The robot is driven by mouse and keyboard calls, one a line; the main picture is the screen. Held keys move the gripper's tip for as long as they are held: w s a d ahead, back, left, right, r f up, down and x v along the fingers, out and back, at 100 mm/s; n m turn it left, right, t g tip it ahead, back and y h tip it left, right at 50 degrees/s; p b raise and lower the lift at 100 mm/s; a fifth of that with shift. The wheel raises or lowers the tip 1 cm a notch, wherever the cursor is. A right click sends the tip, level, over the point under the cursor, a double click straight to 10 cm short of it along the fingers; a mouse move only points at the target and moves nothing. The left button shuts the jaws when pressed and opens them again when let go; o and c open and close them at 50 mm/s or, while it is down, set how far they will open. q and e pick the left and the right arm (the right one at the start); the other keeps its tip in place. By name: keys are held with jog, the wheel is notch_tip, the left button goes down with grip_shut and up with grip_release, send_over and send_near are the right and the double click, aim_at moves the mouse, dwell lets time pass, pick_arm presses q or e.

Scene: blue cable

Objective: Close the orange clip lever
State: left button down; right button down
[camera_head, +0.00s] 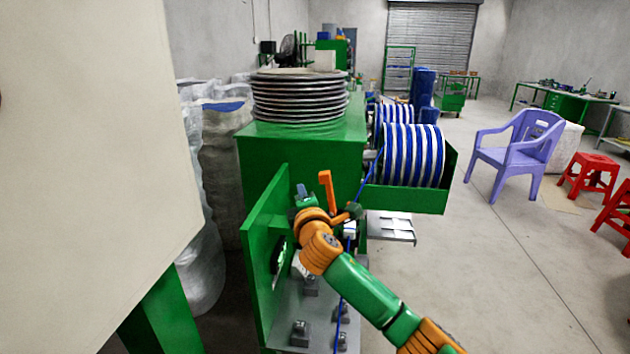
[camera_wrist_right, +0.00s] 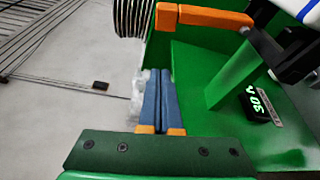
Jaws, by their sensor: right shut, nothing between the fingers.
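The orange clip lever (camera_head: 327,192) stands up above the green machine in the head view, with a short bend at its top. In the right wrist view, its orange bar (camera_wrist_right: 205,16) runs across the top, joined to a black clip part (camera_wrist_right: 290,55). My right gripper (camera_head: 301,189) is just left of the lever, its blue fingers pointing up. In the right wrist view, the fingers (camera_wrist_right: 159,72) are shut together and empty, apart from the lever. The blue cable (camera_head: 369,173) runs down from the reel past the clip, partly hidden by my right arm. My left gripper is out of view.
A green upright plate (camera_head: 264,262) stands left of my right arm. Stacked discs (camera_head: 300,97) sit on the green cabinet behind. A blue-and-white reel (camera_head: 412,155) is behind right. A purple chair (camera_head: 517,151) and red stools stand on open floor at right.

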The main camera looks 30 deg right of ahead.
aim_at(323, 180)
jog(key=w+d, duration=0.1)
jog(key=w+d+p, duration=0.1)
jog(key=d, duration=0.1)
jog(key=w+d+p, duration=0.1)
jog(key=d, duration=0.1)
jog(key=shift+r, duration=0.15)
dwell(0.4)
jog(key=shift+s+d+m+t+b, duration=0.4)
jog(key=shift+s+d+m+b, duration=0.35)
jog(key=shift+m+b, duration=0.4)
jog(key=s+d+f+m+h+b, duration=0.3)
jog(key=d+m+b, duration=0.2)
jog(key=m+b, duration=0.4)
jog(key=s+d+f+m+h+b, duration=0.4)
jog(key=m+b, duration=0.5)
jog(key=m, duration=0.2)
jog(key=shift+d+f, duration=0.25)
jog(key=shift+d, duration=0.1)
